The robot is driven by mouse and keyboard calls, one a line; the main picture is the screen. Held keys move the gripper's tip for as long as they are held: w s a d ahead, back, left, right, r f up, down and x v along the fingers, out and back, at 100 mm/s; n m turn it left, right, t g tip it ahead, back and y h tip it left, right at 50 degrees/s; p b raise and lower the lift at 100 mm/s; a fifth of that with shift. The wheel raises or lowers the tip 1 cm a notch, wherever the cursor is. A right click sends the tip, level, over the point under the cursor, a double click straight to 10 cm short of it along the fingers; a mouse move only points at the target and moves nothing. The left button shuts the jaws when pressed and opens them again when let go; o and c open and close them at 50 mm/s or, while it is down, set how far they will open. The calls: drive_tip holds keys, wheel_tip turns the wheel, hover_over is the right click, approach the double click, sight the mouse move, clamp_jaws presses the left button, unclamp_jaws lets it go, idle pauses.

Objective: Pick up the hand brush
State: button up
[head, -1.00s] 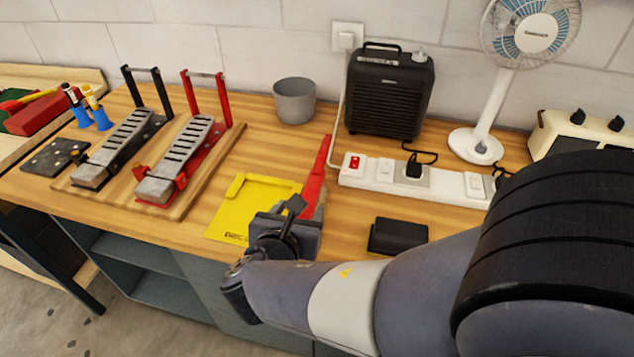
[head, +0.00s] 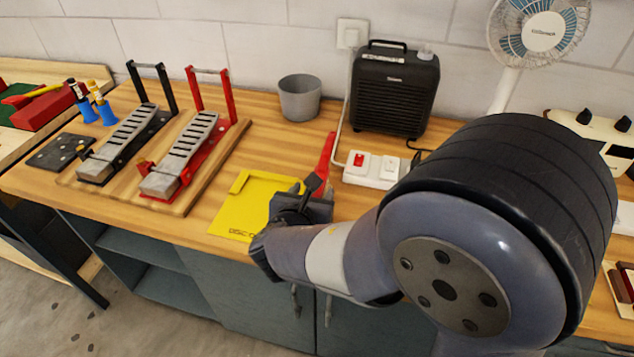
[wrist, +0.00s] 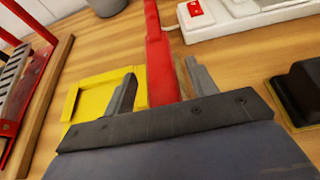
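The hand brush (head: 327,157) is a long red piece lying on the wooden bench, right of the yellow tray. In the head view its near part is hidden behind my gripper (head: 312,192). In the wrist view the red brush (wrist: 158,55) runs away from me, with a tan strip along its right side. My gripper (wrist: 163,80) is open, with its two grey fingers apart. The brush shows between the fingers, with gaps on both sides. I cannot tell how high the fingers are above it.
The yellow tray (head: 243,208) lies to the left. A black block (wrist: 299,92) lies to the right. Behind are a grey pot (head: 299,98), a black heater (head: 394,92) and a white power strip (head: 373,169). Two pedals (head: 180,158) stand on a board at left.

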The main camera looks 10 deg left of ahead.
drive_tip(key=c, duration=1.1)
drive_tip(key=shift+r, duration=0.1)
